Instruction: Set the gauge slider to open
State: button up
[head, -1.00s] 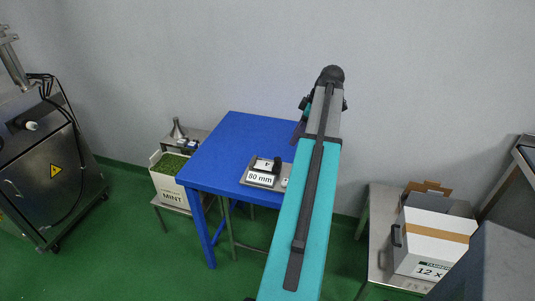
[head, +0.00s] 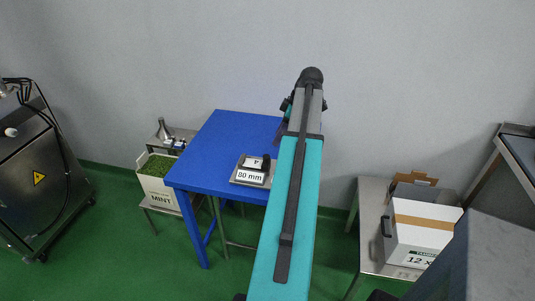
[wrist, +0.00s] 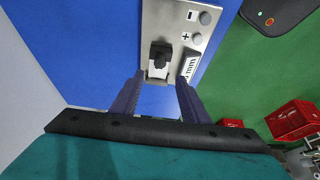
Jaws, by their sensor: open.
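The gauge is a small grey metal plate (head: 238,181) on the blue table (head: 212,140), with a white "80 mm" label. Its black slider knob (head: 266,162) stands at the plate's right side. In the wrist view, the plate (wrist: 160,20) is at the top centre and the slider knob (wrist: 160,55) sits in a light slot. My gripper (wrist: 160,76) is open and empty. Its two fingers point toward the knob from below in the picture, apart from it. In the head view my arm hides most of the gripper. Any open or closed marking on the slider is unreadable.
Plus and minus marks and round grey buttons (wrist: 205,18) are on the plate. A dark device with an orange button (wrist: 270,20) is at the upper right. A box of green leaves (head: 158,184) stands left of the table, and a white carton (head: 420,235) at right. Red crates (wrist: 290,118) are beyond.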

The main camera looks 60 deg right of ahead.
aim_at(267, 156)
jog(key=shift+p+x, duration=1.35)
jog(key=shift+x, duration=4.35)
jog(key=shift+s, duration=0.1)
grip_shut()
